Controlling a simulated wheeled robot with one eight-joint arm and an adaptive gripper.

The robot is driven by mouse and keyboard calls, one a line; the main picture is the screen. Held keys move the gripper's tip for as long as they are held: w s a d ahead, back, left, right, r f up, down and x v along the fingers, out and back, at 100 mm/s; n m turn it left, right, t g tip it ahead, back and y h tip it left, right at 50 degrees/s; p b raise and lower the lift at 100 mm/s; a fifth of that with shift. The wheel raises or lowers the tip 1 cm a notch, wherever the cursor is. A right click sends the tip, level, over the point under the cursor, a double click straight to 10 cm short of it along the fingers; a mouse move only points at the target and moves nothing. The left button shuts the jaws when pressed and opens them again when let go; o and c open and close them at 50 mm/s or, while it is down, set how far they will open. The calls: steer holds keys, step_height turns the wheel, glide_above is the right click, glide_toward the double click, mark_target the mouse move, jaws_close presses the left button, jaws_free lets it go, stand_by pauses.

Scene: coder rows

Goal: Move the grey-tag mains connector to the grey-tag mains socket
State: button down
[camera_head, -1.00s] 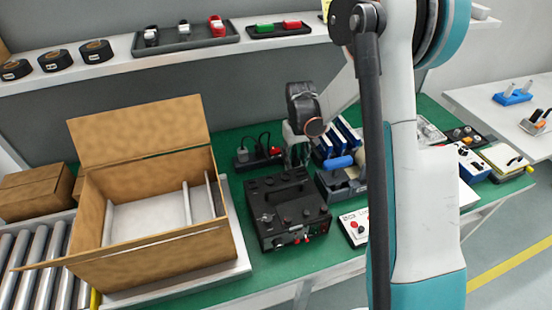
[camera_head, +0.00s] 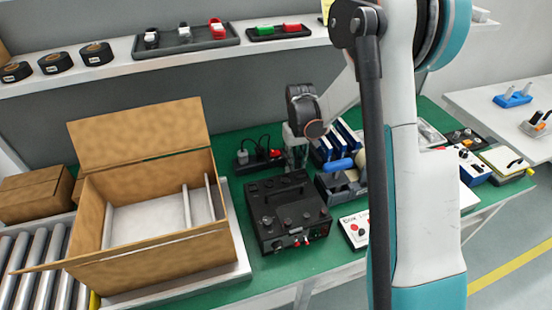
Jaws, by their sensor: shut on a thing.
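My gripper (camera_head: 297,150) points down over the back of the green bench, just right of a dark socket strip (camera_head: 262,162). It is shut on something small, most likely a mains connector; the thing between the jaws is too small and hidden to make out. On the strip, a grey plug (camera_head: 242,157) stands at the left and a red part (camera_head: 275,153) at the right, with black cables looping above. I cannot tell which socket bears the grey tag.
A black instrument box (camera_head: 287,212) stands in front of the strip. A blue-handled device (camera_head: 342,180) and blue upright parts stand close to the right of my gripper. An open cardboard box (camera_head: 160,255) is at the left. A shelf (camera_head: 110,62) runs behind.

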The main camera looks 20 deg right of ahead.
steer(key=shift+r, duration=0.15)
steer(key=shift+r+p, duration=0.85)
steer(key=shift+r, duration=0.6)
